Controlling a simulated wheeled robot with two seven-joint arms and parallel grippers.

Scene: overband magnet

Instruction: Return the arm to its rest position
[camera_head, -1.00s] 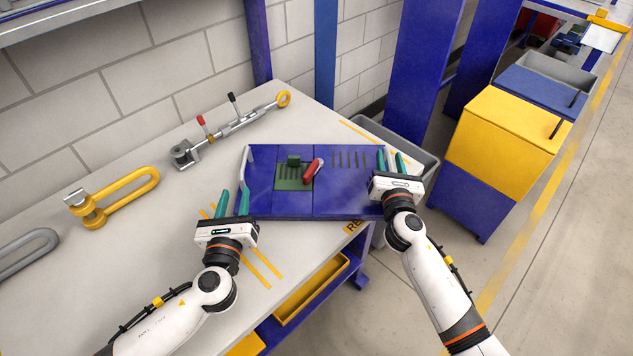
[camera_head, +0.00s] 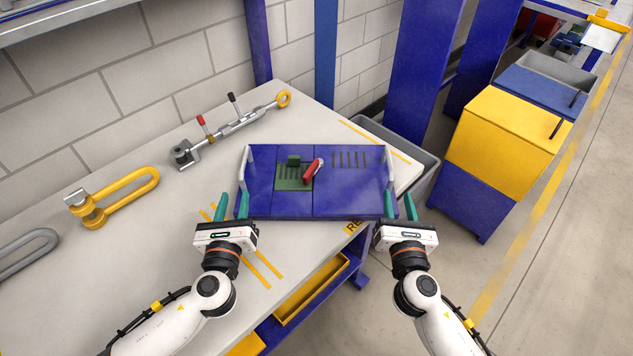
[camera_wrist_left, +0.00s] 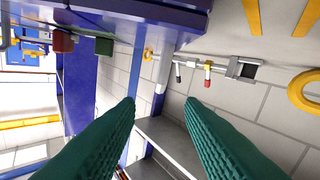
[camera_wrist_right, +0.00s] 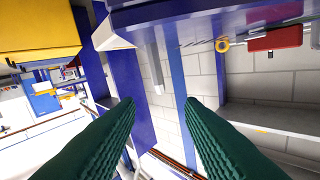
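My left gripper (camera_head: 231,206) is at the left front corner of the blue magnet unit (camera_head: 345,203), fingers apart with nothing between them. My right gripper (camera_head: 401,206) is at the unit's right front corner, also open and empty. Their green fingers stand wide apart in the left wrist view (camera_wrist_left: 162,110) and the right wrist view (camera_wrist_right: 160,110). The blue unit lies on the table with a green panel and a red lever (camera_head: 311,172) on top. The lever also shows in the right wrist view (camera_wrist_right: 277,38). Whether any finger touches the unit cannot be told.
The pale table (camera_head: 150,235) holds a yellow shackle (camera_head: 125,192), a grey shackle (camera_head: 28,245) and a turnbuckle-like tool (camera_head: 225,130) left of the unit. A grey bin (camera_head: 428,175) stands past the table's right edge. A yellow and blue cabinet (camera_head: 505,130) is at right.

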